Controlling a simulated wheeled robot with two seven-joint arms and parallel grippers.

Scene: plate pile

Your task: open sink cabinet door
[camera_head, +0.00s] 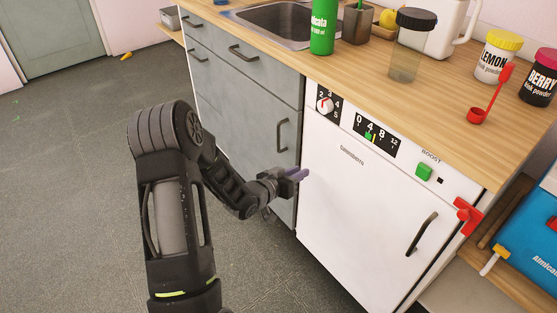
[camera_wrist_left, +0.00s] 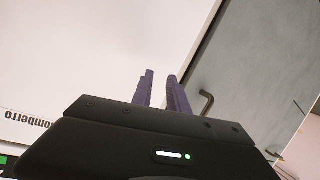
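The grey sink cabinet door (camera_head: 262,128) stands below the counter and looks shut. Its dark upright bar handle (camera_head: 281,135) is near the door's right edge. My left gripper (camera_head: 300,174) has purple fingers and is in front of the seam between this door and the white appliance, lower than the handle. In the left wrist view its fingers (camera_wrist_left: 160,78) are apart with nothing between them. There the handle (camera_wrist_left: 206,103) lies just right of the fingers, apart from them, on the grey door (camera_wrist_left: 255,60). My right gripper is not in view.
The white appliance (camera_head: 365,200) with dials and its own handle adjoins the door on the right. The sink (camera_head: 270,22), a green bottle (camera_head: 323,28) and jars are on the wooden counter (camera_head: 400,95). The grey floor (camera_head: 70,180) on the left is mostly clear.

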